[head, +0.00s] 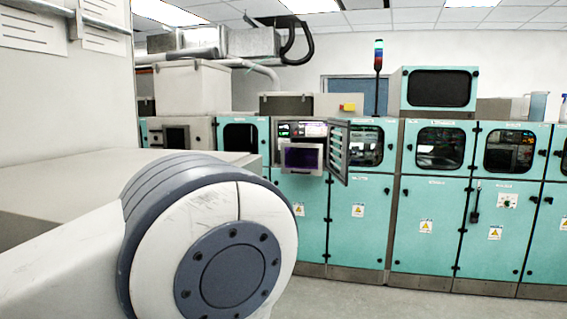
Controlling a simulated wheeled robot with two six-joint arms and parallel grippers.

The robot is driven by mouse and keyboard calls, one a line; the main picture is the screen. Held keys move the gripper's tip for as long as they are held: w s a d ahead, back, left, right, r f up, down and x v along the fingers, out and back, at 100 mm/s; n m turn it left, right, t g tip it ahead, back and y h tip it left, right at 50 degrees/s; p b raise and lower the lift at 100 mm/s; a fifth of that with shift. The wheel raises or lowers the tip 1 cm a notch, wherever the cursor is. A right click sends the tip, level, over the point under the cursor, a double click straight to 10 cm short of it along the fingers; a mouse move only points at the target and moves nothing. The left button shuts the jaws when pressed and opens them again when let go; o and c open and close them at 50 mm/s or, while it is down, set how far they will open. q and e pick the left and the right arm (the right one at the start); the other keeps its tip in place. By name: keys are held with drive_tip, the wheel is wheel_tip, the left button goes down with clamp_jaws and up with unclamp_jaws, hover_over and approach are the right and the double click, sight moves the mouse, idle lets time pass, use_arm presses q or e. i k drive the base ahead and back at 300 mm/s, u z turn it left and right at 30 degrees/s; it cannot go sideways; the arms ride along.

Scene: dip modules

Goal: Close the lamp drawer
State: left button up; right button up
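A grey box with a dark purple front (303,157) stands in an opening of a teal machine, in the middle of the head view. It appears to stick out from the machine front and may be the lamp drawer; I cannot tell for sure. A slotted panel door (339,152) stands open just to its right. A large arm joint of mine, coming in from the left, fills the lower left foreground and hides part of the machine's lower left. Neither of my grippers is in view.
A row of teal cabinets (433,225) with windows and warning labels runs along the back right. A signal tower (378,68) rises above them. A grey-beige surface (60,185) lies behind my arm at left. Open floor (400,305) shows in front of the cabinets.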

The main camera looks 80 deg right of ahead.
sight(311, 168)
drive_tip(key=z, duration=2.95)
drive_tip(key=i, duration=3.6)
drive_tip(key=u, duration=0.25)
